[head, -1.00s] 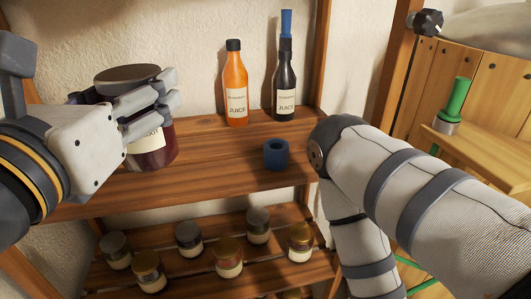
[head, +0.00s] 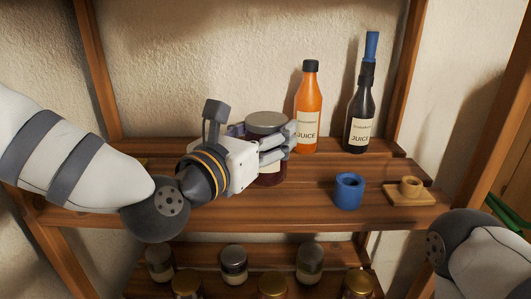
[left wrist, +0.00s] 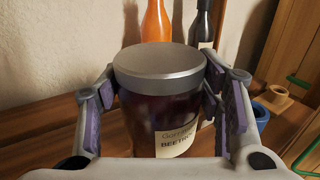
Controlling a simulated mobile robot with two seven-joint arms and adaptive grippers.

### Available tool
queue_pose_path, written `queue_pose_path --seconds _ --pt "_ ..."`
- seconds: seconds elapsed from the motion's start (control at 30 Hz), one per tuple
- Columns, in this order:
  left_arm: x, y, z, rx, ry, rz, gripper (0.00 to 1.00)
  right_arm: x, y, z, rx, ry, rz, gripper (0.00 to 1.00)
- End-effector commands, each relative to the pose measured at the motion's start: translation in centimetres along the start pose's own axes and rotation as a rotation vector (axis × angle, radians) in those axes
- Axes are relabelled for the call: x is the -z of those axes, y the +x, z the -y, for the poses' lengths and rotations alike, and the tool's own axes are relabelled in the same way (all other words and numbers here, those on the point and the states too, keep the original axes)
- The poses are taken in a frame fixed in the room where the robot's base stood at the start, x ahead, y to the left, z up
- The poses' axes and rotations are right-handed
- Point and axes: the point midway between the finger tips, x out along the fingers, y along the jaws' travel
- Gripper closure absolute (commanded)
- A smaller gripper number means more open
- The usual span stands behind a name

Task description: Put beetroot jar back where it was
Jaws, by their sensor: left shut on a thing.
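The beetroot jar (head: 268,173) is dark red with a grey lid and stands upright at the middle shelf. It also shows large in the left wrist view (left wrist: 150,110), its pale label reading "BEETRO...". My left gripper (head: 280,145) is shut around the jar's sides, with fingers on both sides of it in the left wrist view. The jar is at the shelf board (head: 315,190), left of and in front of the orange juice bottle; I cannot tell whether its base touches the wood. My right gripper is out of view; only part of my right arm shows at lower right.
An orange juice bottle (head: 307,110) and a dark bottle with a blue top (head: 360,115) stand behind, to the right. A blue cup-like ring (head: 348,190) and a small wooden holder (head: 410,190) sit at the front right. Several small jars (head: 234,262) fill the lower shelf.

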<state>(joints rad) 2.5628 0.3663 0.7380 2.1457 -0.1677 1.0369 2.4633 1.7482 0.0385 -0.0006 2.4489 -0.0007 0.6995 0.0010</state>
Motion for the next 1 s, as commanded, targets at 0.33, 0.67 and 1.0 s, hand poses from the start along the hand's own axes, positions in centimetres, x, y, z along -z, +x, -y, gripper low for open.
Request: queue_pose_path --seconds 0.33,0.67,1.0 --pt "3.6 0.6 -0.4 0.000 0.003 0.007 0.91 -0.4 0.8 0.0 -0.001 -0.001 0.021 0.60" --pt "4.1 0.6 -0.4 0.000 0.002 0.003 0.29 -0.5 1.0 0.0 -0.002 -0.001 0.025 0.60" --pt "4.0 0.6 -0.4 0.000 0.002 0.004 0.20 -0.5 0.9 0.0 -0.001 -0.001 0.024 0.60"
